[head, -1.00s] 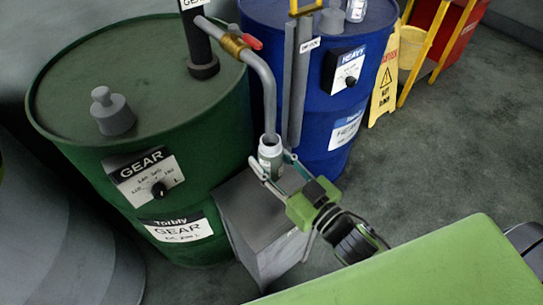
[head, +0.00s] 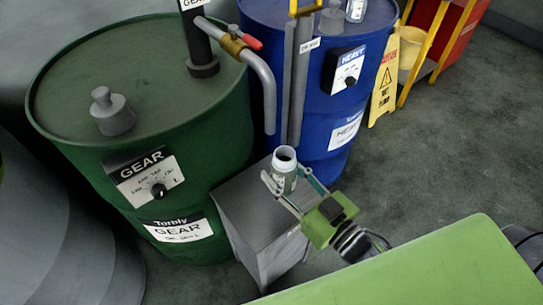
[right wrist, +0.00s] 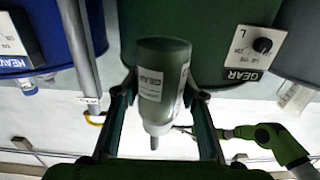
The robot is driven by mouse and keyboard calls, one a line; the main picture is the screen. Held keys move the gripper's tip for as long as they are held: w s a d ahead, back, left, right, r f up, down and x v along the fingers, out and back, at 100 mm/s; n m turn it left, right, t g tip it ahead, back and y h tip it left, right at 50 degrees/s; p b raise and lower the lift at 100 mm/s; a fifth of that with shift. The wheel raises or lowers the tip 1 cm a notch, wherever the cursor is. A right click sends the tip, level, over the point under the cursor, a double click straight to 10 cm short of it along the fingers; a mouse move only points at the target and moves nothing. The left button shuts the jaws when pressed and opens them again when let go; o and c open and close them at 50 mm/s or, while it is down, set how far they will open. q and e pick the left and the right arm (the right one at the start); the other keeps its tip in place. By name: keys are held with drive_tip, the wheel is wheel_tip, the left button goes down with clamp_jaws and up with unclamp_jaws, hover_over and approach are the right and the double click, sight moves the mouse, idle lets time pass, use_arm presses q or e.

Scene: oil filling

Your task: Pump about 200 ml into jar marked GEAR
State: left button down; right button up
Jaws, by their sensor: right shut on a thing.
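My right gripper (head: 290,193) is shut on a small jar (head: 284,172) with a pale open mouth and a label. The jar is upright over the grey stand in the head view, to the lower right of the spout's end. In the right wrist view the jar (right wrist: 163,85) shows between the fingers, and I cannot read its label for certain. The bent spout (head: 268,95) with a brass valve and red handle (head: 252,43) comes off the column on the green GEAR drum (head: 75,70). The drum's dial (head: 158,190) faces me. My left gripper is not visible in the head view.
The grey stand (head: 245,225) is in front of the drums. A blue HEAVY drum (head: 325,120) with its own dial (head: 350,80) stands to the right. A yellow wet-floor sign (head: 384,85) and a red cart (head: 455,40) are farther right. The floor there is clear.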

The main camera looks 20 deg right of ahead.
sight(293, 183)
drive_tip(key=shift+v, duration=2.25)
drive_tip(key=shift+r, duration=0.1)
